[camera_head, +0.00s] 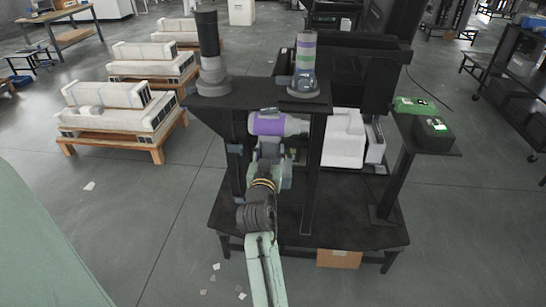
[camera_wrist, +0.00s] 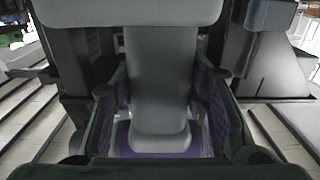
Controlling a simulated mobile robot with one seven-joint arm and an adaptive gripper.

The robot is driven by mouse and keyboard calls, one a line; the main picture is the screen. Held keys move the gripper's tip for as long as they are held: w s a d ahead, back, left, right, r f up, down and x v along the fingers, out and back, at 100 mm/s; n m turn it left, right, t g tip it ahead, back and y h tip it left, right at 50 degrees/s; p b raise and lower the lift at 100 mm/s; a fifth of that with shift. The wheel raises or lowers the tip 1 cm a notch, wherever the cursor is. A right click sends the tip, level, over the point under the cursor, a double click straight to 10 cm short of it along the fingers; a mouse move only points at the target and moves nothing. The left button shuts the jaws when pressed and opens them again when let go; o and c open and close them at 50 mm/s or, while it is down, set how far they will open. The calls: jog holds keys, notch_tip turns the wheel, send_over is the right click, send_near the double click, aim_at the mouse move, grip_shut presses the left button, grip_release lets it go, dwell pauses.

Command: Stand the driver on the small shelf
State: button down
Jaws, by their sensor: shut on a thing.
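The driver (camera_head: 268,125) is a grey and purple tool, lying roughly crosswise in the head view, in front of the dark columns. My gripper (camera_head: 268,150) is just below it and is shut on its grey handle. In the wrist view the grey handle (camera_wrist: 158,85) stands between the two finger pads, with a wide grey body across the top and purple at the lower end. Small dark shelves top the columns: a left one (camera_head: 205,101), a middle one (camera_head: 313,104) and a lower right one (camera_head: 442,146). I cannot tell which is the small shelf.
A dark grey cylinder (camera_head: 207,50) stands on the left shelf. A green case (camera_head: 413,105) and a dark box (camera_head: 432,132) occupy the right shelf. White boxes (camera_head: 344,140) sit behind the columns.

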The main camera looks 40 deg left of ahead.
aim_at(273, 159)
jog(key=shift+w+f+p, duration=0.25)
jog(key=shift+w+f, duration=0.05)
jog(key=shift+f, duration=0.2)
jog(key=shift+w+f+p, duration=0.2)
jog(key=shift+w+f, duration=0.05)
jog(key=shift+f, duration=0.2)
jog(key=shift+d+f, duration=0.1)
jog(key=shift+f, duration=0.55)
jog(key=shift+f, duration=0.1)
jog(key=c, duration=0.9)
grip_release()
jog(key=shift+f, duration=0.15)
jog(key=shift+c, duration=0.2)
